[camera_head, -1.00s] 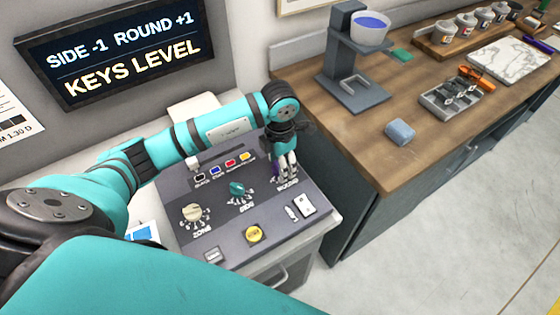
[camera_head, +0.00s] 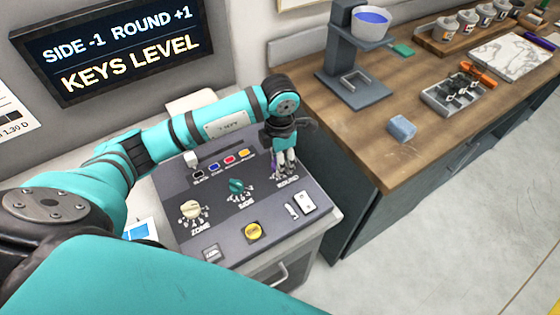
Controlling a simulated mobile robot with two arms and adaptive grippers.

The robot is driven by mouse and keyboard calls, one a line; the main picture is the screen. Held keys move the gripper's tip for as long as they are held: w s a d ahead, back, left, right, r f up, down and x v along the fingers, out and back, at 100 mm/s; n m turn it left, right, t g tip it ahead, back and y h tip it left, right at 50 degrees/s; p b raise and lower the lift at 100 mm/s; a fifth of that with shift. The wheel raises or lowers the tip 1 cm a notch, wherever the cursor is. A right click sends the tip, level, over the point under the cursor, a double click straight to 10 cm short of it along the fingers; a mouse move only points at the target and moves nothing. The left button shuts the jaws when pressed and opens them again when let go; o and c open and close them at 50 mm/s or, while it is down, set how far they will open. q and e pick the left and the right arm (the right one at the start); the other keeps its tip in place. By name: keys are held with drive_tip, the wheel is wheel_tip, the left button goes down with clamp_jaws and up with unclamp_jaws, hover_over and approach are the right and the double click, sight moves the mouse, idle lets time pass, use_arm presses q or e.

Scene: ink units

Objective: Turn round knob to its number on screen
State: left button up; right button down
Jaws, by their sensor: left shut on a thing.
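The dark screen (camera_head: 118,48) on the wall at upper left reads "SIDE -1 ROUND +1" and "KEYS LEVEL". The grey control panel (camera_head: 225,222) holds a cream ZONE knob (camera_head: 194,210), a teal SIDE knob (camera_head: 236,187) and the ROUND knob, with a bit of purple (camera_head: 273,167) showing beside my fingers. My left gripper (camera_head: 285,166) points down over the ROUND dial at the panel's right and is shut on that knob. Its fingers hide most of the knob, so its pointer cannot be read. My right gripper is not in view.
The panel also has a yellow button (camera_head: 253,231), small coloured keys (camera_head: 229,160) and white switches (camera_head: 304,202). A wooden counter (camera_head: 400,165) at right carries a dark stand (camera_head: 345,85), a blue block (camera_head: 402,128) and a grey tray (camera_head: 453,98).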

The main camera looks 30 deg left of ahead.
use_arm(q)
drive_tip(key=m+b, duration=0.3)
drive_tip(key=b, duration=0.1)
drive_tip(key=shift+f, duration=0.15)
drive_tip(key=shift+m+b, duration=0.7)
drive_tip(key=shift+m, duration=0.2)
drive_tip(key=shift+r, duration=0.2)
drive_tip(key=o, duration=1.1)
drive_tip(key=shift+s, duration=0.1)
drive_tip(key=shift+o, duration=0.2)
drive_tip(key=shift+r, duration=0.25)
wheel_tip(320, 180, up, 12)
drive_tip(key=shift+f, duration=0.25)
